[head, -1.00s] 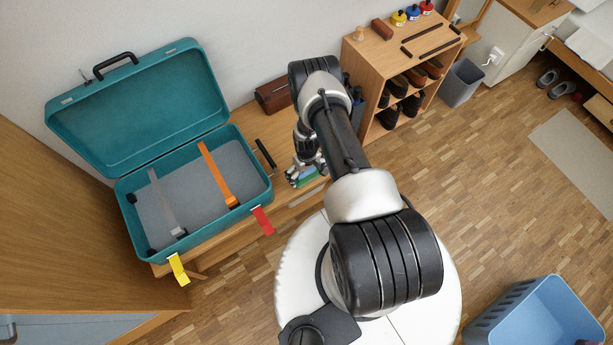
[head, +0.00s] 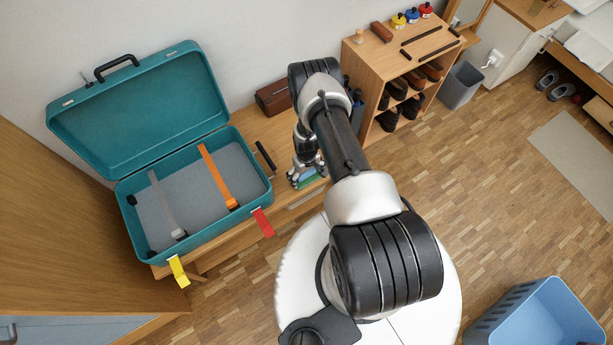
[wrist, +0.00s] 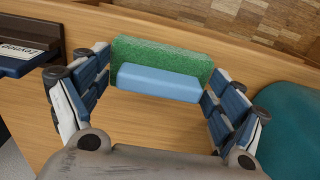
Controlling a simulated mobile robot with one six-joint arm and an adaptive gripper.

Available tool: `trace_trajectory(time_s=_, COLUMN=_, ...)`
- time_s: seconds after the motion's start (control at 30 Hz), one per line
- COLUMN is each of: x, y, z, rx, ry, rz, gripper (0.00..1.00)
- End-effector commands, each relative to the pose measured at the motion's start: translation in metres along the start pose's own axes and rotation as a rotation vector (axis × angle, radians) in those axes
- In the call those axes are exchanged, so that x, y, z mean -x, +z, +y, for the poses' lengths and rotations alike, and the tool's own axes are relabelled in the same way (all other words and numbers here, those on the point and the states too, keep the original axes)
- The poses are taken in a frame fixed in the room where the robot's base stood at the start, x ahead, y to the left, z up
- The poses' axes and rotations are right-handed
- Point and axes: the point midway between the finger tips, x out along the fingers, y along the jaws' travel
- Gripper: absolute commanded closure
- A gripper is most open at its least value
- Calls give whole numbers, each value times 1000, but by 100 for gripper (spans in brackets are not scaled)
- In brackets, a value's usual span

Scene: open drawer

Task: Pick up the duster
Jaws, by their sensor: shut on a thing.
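The duster (wrist: 160,84) is a small block with a green textured side and a smooth light-blue side. In the wrist view it spans the gap between my fingers on the wooden bench top. My gripper (wrist: 157,66) is shut on it, with the fingers against its two short ends. In the head view my gripper (head: 305,170) is low over the bench, right of the suitcase. Part of the duster (head: 312,182) shows there, green and blue, under the fingers; the arm hides some of it.
An open teal suitcase (head: 262,187) with straps stands left of my gripper. A brown box (head: 272,97) lies behind, and a shoe shelf (head: 372,60) stands to the right. A dark case with a labelled item (wrist: 28,62) is close by in the wrist view. A blue basket (head: 535,320) is on the floor.

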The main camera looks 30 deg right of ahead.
Motion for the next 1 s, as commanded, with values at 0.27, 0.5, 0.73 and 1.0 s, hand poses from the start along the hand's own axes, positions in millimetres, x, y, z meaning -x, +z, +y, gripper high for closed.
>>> trace_trajectory(time_s=0.27, x=8, y=4, z=-1, rx=0, ry=-2, rz=-5, gripper=62)
trace_trajectory(time_s=0.5, x=57, y=2, z=0, rx=0, ry=-1, rz=-3, gripper=77)
trace_trajectory(time_s=0.73, x=127, y=0, z=0, rx=0, ry=0, rz=0, gripper=77)
trace_trajectory(time_s=1.0, x=182, y=0, z=0, rx=0, ry=0, rz=-1, gripper=77)
